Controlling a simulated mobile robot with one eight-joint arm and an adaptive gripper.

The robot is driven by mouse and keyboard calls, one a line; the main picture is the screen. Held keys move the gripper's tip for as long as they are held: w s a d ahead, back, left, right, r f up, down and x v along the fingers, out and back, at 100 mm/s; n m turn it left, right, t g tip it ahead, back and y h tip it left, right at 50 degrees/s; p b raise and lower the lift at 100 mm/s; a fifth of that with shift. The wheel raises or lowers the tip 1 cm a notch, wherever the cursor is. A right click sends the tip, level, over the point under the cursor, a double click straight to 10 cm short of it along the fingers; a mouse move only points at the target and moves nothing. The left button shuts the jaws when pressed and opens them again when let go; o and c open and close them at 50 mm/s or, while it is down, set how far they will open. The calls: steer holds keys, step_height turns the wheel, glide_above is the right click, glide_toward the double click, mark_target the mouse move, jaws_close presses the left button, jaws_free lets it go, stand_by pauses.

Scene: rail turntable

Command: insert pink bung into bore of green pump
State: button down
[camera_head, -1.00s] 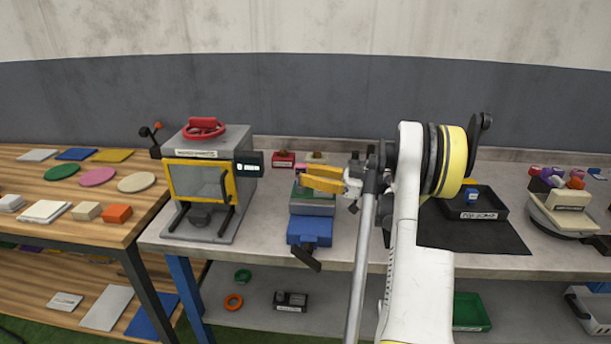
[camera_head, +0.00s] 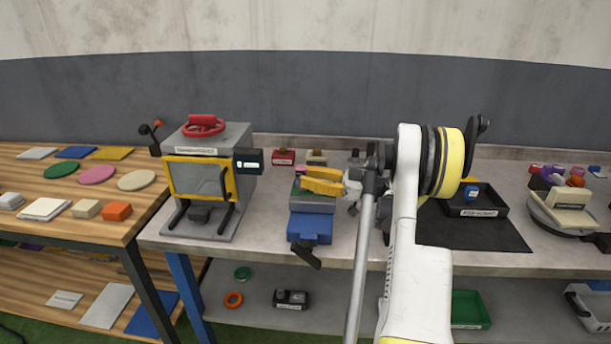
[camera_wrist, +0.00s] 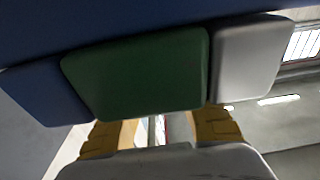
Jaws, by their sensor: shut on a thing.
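The green pump (camera_head: 299,190) is clamped in the blue vise (camera_head: 310,229) at the middle of the bench. In the wrist view the pump (camera_wrist: 140,75) sits between a blue and a grey part. My gripper (camera_head: 304,179) lies level with its yellow fingers pointing left, just above the pump. It is shut on the pink bung (camera_head: 301,171), of which only a small pink patch shows at the fingertips. The wrist view shows both yellow fingers but no clear bung. The bore is hidden, and I cannot tell whether the bung touches the pump.
A grey machine (camera_head: 243,195) with a yellow-framed window and red handwheel stands left of the vise. Red and beige labelled blocks (camera_head: 284,157) lie behind. A black tray (camera_head: 479,208) and a loaded turntable (camera_head: 560,219) are at right. The bench front beside the vise is clear.

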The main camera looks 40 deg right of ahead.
mark_target(306, 167)
steer(key=shift+f, duration=0.15)
steer(key=c, duration=1.1)
jaws_free()
step_height(306, 167, up, 10)
